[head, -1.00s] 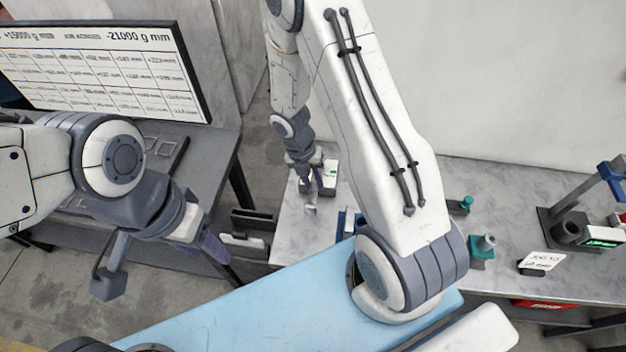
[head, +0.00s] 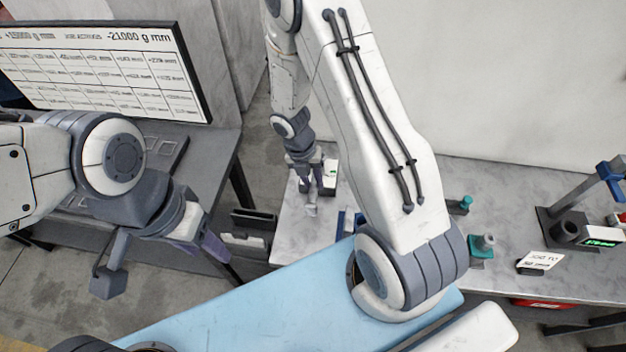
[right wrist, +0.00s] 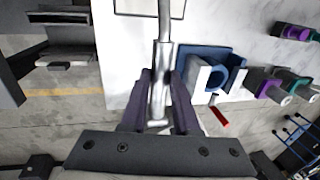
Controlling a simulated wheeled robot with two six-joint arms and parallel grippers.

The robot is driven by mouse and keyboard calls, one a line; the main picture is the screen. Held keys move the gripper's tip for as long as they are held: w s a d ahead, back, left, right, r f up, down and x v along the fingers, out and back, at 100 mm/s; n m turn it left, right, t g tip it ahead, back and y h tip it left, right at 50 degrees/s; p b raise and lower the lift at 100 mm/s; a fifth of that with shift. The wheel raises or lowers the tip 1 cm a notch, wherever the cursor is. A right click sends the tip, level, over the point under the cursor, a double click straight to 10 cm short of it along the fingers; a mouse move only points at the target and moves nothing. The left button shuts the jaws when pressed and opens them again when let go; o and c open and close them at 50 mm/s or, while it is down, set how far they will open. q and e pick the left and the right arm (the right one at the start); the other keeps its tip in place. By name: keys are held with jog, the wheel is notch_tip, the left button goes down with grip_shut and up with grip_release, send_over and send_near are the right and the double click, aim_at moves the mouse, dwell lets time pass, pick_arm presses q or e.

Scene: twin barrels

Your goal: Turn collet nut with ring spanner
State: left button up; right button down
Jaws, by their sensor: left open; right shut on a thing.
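My right gripper (right wrist: 160,100), with purple fingers, is shut on a silver metal bar (right wrist: 165,50), which looks like the spanner. The bar runs up from between the fingers, and its far end is out of the frame. In the head view the right gripper (head: 309,192) hangs small over the left end of the grey bench, and the held tool's pale tip shows below it. My left gripper (head: 207,243) is open and empty over the floor between the desk and the bench. I cannot tell which part is the collet nut.
A blue holder with a round opening (right wrist: 217,74) stands beside the right gripper. Teal-based fittings (head: 483,244), a small card (head: 540,261) and a dark stand with a green display (head: 580,232) are on the bench (head: 505,190). A desk with a monitor (head: 100,70) is at the left.

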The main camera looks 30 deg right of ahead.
jog(key=shift+a+b+x, duration=0.2)
jog(key=shift+b+x, duration=0.6)
jog(key=shift+x, duration=0.4)
dwell(0.5)
jog(key=shift+w, duration=0.2)
jog(key=m+p, duration=0.1)
jog(key=w+a+m+p, duration=0.1)
jog(key=shift+w+a+f+p, duration=0.1)
jog(key=shift+w+a+p, duration=0.05)
jog(key=shift+a+p, duration=0.2)
dwell(0.4)
jog(key=shift+w+a+m+g+y+p, duration=0.3)
jog(key=shift+w+a+m+p, duration=0.3)
jog(key=shift+w+m+p, duration=0.35)
